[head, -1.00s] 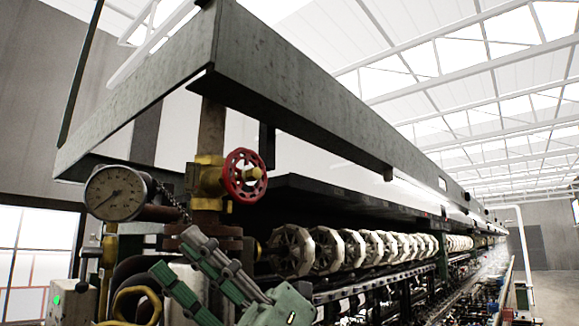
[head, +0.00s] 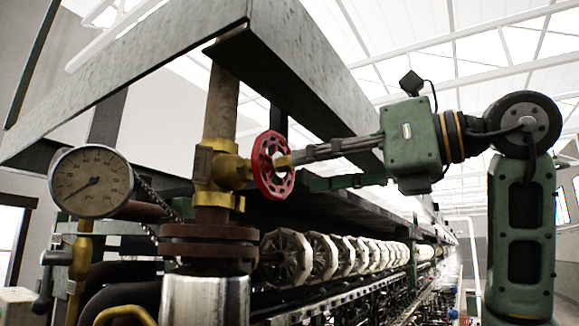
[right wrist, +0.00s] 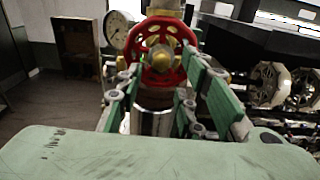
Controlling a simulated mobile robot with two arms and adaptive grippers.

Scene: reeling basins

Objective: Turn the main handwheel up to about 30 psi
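The main handwheel (head: 266,146) is a red spoked wheel with a brass hub, on a brass valve (head: 212,177) on the vertical pipe. It also shows in the right wrist view (right wrist: 147,77). The round pressure gauge (head: 92,171) is at the left; its needle points to the lower left, near the low end of the scale. My right gripper (head: 303,172) comes in from the right, its fingertips close to the wheel's face. In the right wrist view its fingers (right wrist: 162,82) are spread, with the wheel's hub between them; contact cannot be told. My left gripper is out of view.
A grey metal beam (head: 310,85) hangs above the wheel. A rusty flange (head: 205,246) is below the valve. Several pale reels (head: 287,255) line the machine to the right. A chain hangs beside the gauge.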

